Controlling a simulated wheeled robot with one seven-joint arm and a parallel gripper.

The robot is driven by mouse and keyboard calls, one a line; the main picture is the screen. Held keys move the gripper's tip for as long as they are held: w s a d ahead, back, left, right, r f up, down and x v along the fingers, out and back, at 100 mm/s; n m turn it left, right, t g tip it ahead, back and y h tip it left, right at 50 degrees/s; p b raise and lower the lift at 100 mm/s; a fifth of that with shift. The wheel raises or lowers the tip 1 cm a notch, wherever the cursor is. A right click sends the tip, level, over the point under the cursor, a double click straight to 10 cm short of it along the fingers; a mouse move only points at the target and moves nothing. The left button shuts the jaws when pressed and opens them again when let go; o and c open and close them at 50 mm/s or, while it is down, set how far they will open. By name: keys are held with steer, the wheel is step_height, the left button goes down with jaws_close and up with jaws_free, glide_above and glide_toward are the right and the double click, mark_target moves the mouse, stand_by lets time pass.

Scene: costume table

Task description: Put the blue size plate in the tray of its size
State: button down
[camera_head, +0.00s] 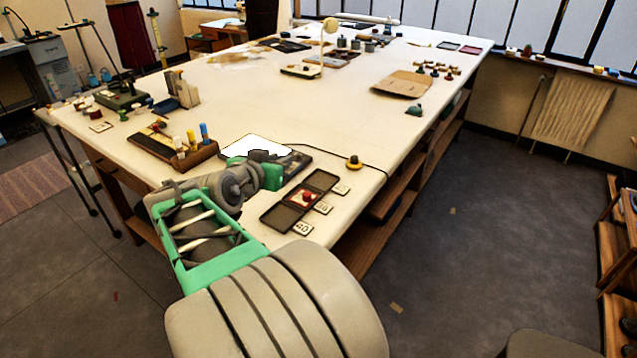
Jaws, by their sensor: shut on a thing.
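My gripper (268,172) is over the table's near edge, left of the size trays. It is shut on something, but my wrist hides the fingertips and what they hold. I cannot make out a blue size plate anywhere in this view. Three dark trays stand in a row: the near tray (281,217) looks empty, the middle tray (300,202) holds a small red piece (307,196), and the far tray (321,180) looks empty. The near card (303,228) reads 40. The middle card (323,208) seems to read 38, and the far card (341,190) is too small to read.
A white-topped panel (256,145) lies just behind my gripper. A wooden rack (190,158) with spools stands to its left. A yellow-topped black item (353,162) and a thin cable lie beyond the trays. The table's middle (300,110) is mostly clear.

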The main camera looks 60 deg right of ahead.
steer(key=shift+s+d+r+m+g, duration=0.1)
steer(key=shift+s+d+m+g, duration=0.15)
steer(key=shift+s+d, duration=0.3)
steer(key=shift+s+d+r+m+g, duration=0.1)
steer(key=shift+s+d+m+g, duration=0.2)
steer(key=shift+s, duration=0.3)
steer(key=f+p+x, duration=0.1)
steer(key=p+x, duration=0.1)
steer(key=x, duration=0.8)
glide_above(315, 184)
step_height(315, 184, down, 5)
steer(key=shift+f+p, duration=0.2)
steer(key=shift+p, duration=0.2)
step_height(315, 184, down, 3)
steer(key=shift+d+r+p, duration=0.1)
steer(key=shift+r+p, duration=0.05)
steer(key=shift+p, duration=0.3)
steer(key=shift+f+b, duration=0.5)
steer(key=shift+f, duration=0.2)
